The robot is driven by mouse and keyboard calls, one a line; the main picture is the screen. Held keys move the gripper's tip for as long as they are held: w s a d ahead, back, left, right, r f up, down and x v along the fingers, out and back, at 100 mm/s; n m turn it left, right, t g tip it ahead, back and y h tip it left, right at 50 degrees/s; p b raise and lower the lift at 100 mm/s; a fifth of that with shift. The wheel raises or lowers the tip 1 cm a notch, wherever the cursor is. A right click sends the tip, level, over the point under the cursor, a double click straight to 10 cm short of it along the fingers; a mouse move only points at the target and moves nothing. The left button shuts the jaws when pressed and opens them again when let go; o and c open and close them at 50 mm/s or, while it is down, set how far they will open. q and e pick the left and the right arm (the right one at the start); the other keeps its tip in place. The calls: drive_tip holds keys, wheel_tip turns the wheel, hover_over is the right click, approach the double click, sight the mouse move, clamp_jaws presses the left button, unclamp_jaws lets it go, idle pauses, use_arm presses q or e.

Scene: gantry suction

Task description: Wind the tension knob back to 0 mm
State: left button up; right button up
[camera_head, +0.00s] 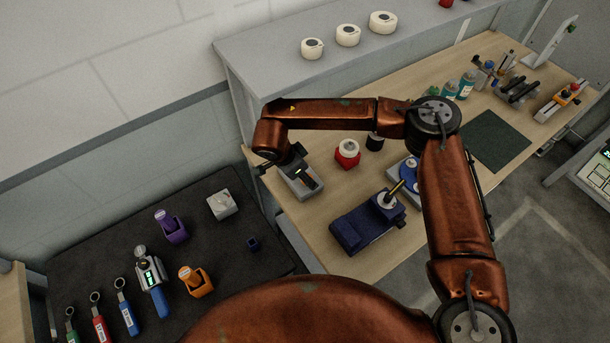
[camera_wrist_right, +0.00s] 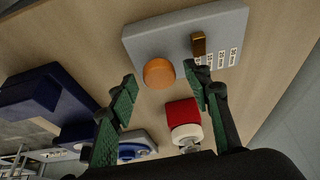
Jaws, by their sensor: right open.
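The tension knob looks to be the round orange knob (camera_wrist_right: 159,73) on a flat grey unit (camera_wrist_right: 165,38) in the right wrist view. The pointer is by the end of the row nearest the knob. My right gripper (camera_wrist_right: 161,76) is open, its green-padded fingertips on either side of the knob; contact cannot be told. In the head view the unit (camera_head: 304,188) lies on the wooden bench below my right gripper (camera_head: 283,161), which hides the knob. My left gripper is out of view.
A red-and-white pot (camera_head: 347,154) and a navy fixture (camera_head: 360,230) stand near the unit on the bench (camera_head: 325,245). The red pot (camera_wrist_right: 182,113) is close to one finger in the wrist view. A dark mat (camera_head: 100,262) with tools lies left.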

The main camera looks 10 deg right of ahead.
drive_tip(key=shift+a+r, duration=0.1)
drive_tip(key=shift+r, duration=0.1)
drive_tip(key=s+a, duration=0.5)
drive_tip(key=a, duration=0.6)
drive_tip(key=shift+a+r, duration=0.15)
drive_tip(key=shift+r, duration=0.2)
